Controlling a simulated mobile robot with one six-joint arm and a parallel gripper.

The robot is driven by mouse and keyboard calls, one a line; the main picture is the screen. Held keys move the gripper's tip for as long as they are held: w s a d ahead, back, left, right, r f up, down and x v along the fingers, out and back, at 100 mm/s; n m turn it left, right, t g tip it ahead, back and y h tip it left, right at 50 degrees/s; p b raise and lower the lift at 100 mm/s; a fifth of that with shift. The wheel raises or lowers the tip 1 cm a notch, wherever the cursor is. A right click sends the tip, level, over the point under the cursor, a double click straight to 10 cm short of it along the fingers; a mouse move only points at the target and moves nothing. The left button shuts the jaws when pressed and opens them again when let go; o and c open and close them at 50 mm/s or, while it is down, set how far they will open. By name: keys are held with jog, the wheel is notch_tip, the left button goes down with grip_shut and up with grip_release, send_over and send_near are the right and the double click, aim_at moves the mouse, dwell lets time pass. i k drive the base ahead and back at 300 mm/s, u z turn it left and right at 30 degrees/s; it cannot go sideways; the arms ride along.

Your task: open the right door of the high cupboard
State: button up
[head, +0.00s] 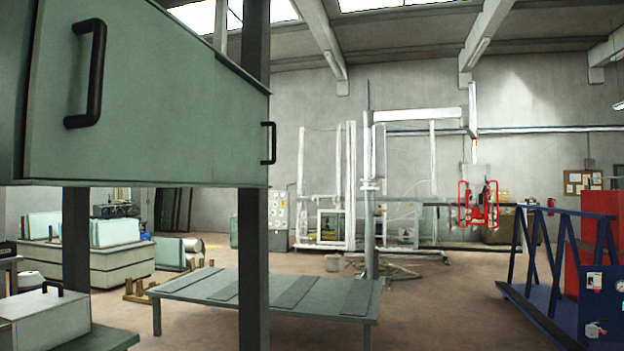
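The high cupboard shows at the upper left of the head view, raised on dark grey posts (253,270). A grey-green door panel (170,110) faces me at a slant and runs back to the right. A black bar handle (88,73) stands upright near the panel's left edge. A second, smaller-looking black handle (269,143) is at its far right end. The panel looks shut, but its left edge and the cupboard's inside are not clearly shown. I cannot tell which handle belongs to the right door. My gripper is not in view.
A low grey table (265,290) stands below and beyond the cupboard. A light box with a black handle (45,315) sits at the lower left. A blue frame (560,270) and red cabinet (600,230) are at the right. The floor (430,310) between is mostly clear.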

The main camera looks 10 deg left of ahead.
aim_at(240, 124)
jog(key=u, duration=0.2)
jog(key=i, duration=2.6)
jog(key=u, duration=0.25)
